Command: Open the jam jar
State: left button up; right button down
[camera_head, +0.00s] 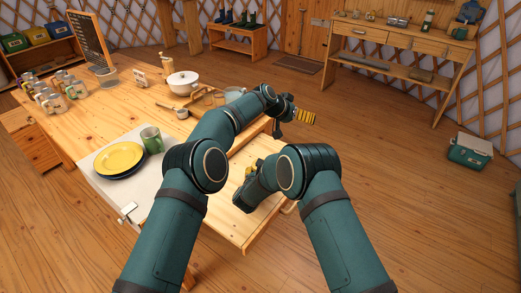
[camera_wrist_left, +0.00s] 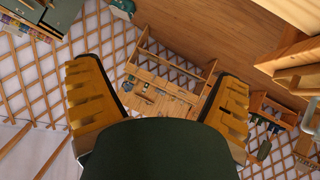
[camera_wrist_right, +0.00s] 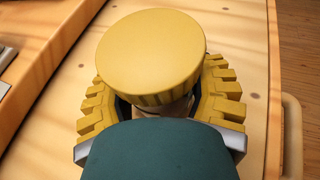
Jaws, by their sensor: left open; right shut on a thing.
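The jam jar shows in the right wrist view as a round yellow lid (camera_wrist_right: 150,55) on top, with a small strip of the jar body (camera_wrist_right: 178,110) below it. The lid sits on the jar; whether it is loose cannot be told. My right gripper (camera_wrist_right: 160,105) is shut around the jar body below the lid, above the wooden table. In the head view this gripper is mostly hidden behind my right arm. My left gripper (camera_head: 300,116) is open and empty, out past the table's right side, apart from the jar. Its spread yellow fingers (camera_wrist_left: 158,90) show in the left wrist view.
A workbench (camera_head: 405,45) stands at the back.

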pick_arm(q)
jog(key=w+a+r+n+t, duration=0.2)
jog(key=w+r+t, duration=0.6)
jog(key=w+a+f+n+y, duration=0.1)
jog(key=a+f+n+y, duration=0.15)
jog(key=a+y, duration=0.2)
jog(key=w+a+f+n+y, duration=0.1)
jog(key=a+n+y, duration=0.25)
jog(key=a, duration=0.25)
jog(key=s+f+m+g, duration=0.1)
jog(key=s+f+g, duration=0.2)
jog(key=s, duration=0.3)
jog(key=s+f+m+g, duration=0.1)
jog(key=s+f+g, duration=0.3)
jog(key=s+g, duration=0.1)
jog(key=s+f+m+g, duration=0.2)
jog(key=s+f+g, duration=0.2)
jog(key=s+g, duration=0.1)
jog(key=shift+s+a+f+y, duration=0.15)
jog(key=shift+s+y, duration=0.15)
jog(key=shift+s, duration=0.55)
jog(key=shift+s+f, duration=0.15)
jog(key=shift+f, duration=3.75)
